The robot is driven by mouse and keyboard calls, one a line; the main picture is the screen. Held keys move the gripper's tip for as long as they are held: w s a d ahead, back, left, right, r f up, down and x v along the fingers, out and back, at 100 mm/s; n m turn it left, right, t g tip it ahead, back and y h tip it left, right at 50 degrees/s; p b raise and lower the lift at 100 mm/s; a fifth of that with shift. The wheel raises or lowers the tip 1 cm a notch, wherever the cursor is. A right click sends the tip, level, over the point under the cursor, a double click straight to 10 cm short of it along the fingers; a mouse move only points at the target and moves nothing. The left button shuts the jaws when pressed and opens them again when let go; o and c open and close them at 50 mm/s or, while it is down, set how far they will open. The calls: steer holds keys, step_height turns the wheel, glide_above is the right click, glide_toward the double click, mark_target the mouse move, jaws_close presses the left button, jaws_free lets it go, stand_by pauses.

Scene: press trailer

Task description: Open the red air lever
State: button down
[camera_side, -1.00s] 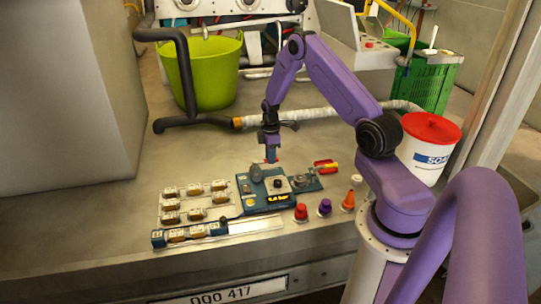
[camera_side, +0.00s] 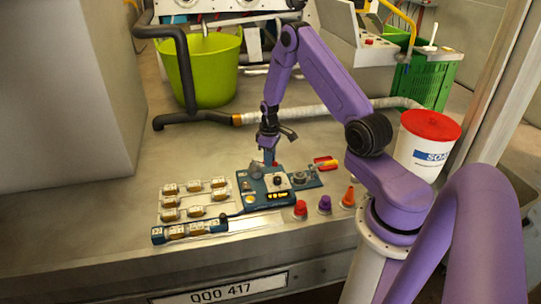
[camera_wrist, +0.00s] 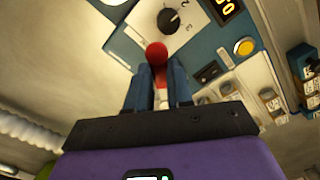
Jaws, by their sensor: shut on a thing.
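The red air lever shows in the wrist view as a round red knob (camera_wrist: 157,53) on a short stem, at the edge of the blue control panel (camera_wrist: 207,50). My gripper (camera_wrist: 158,75) has its two blue fingers on either side of the stem and is shut on it, with the knob showing beyond the fingertips. In the side view my gripper (camera_side: 269,159) reaches down at the back edge of the panel (camera_side: 247,186). Only a small red bit of the lever (camera_side: 275,164) shows there; the fingers hide the rest.
The panel also carries a dial (camera_wrist: 169,20), a lit display (camera_wrist: 228,8) and a yellow button (camera_wrist: 244,47). Several labelled blocks (camera_side: 195,210) lie left of it. Red, purple and orange cones (camera_side: 324,204) stand at its front right. A hose (camera_side: 320,115) runs behind.

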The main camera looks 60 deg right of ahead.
steer(key=a+m, duration=0.1)
steer(key=m, duration=0.1)
steer(key=a+m, duration=0.2)
steer(key=m, duration=0.1)
steer(key=shift+m, duration=0.3)
steer(key=m, duration=0.1)
steer(key=a+m, duration=0.1)
steer(key=m, duration=0.1)
steer(key=shift+w+a, duration=0.2)
steer(key=shift+w, duration=0.2)
steer(key=shift+w+a+m, duration=0.2)
steer(key=shift+a+m, duration=0.05)
steer(key=shift+m, duration=0.4)
steer(key=shift+w+a+m, duration=0.2)
steer(key=shift+m, duration=0.45)
steer(key=c, duration=1)
jaws_free()
steer(key=shift+r, duration=0.15)
step_height(320, 180, up, 17)
steer(key=shift+r, duration=0.1)
